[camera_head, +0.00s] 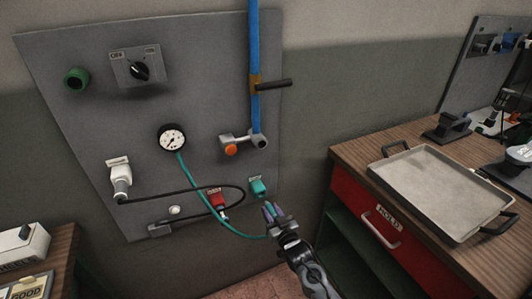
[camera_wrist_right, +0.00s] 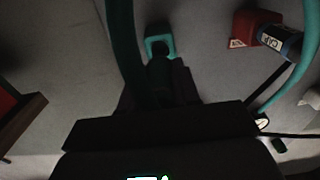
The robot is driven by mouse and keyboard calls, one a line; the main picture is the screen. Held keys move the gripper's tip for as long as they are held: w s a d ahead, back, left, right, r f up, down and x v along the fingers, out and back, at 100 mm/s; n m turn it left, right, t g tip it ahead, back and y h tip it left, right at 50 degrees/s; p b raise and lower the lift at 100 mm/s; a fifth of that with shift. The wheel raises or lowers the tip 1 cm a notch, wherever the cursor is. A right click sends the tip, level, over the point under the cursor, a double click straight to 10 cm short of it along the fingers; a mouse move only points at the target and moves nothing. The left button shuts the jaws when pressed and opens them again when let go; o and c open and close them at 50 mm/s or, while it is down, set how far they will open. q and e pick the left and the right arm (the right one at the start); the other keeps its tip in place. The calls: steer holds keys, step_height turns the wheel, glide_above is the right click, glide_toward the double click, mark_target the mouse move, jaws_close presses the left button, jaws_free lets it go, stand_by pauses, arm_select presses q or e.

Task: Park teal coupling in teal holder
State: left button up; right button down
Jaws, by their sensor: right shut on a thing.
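The teal holder (camera_head: 258,188) is fixed low on the right side of the grey panel. It also shows in the wrist view as a teal block (camera_wrist_right: 153,47) with a dark opening. My right gripper (camera_head: 272,213) is just below and right of the holder in the head view, shut on the teal coupling. The coupling is mostly hidden by the fingers and appears as a dark shape (camera_wrist_right: 161,82) in the wrist view, just below the holder's opening. I cannot tell whether they touch. The teal hose (camera_head: 205,192) runs from the gauge to the gripper. My left gripper is not in view.
A red holder (camera_head: 215,199) with a labelled coupling in it sits left of the teal holder. A black hose (camera_head: 180,187) loops across the panel. A blue pipe (camera_head: 255,50) with a valve runs above. A workbench with a metal tray (camera_head: 440,190) stands at right.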

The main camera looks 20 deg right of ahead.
mark_target(266, 203)
steer(key=shift+w+a+b, duration=0.1)
steer(key=shift+w+b, duration=0.85)
steer(key=shift+w, duration=0.25)
stand_by(0.6)
steer(key=shift+p, duration=0.3)
stand_by(0.4)
steer(key=shift+w, duration=0.4)
steer(key=shift+w+a+b, duration=0.1)
steer(key=shift+w+b, duration=0.55)
steer(key=shift+b, duration=0.25)
steer(key=shift+w+b, duration=0.4)
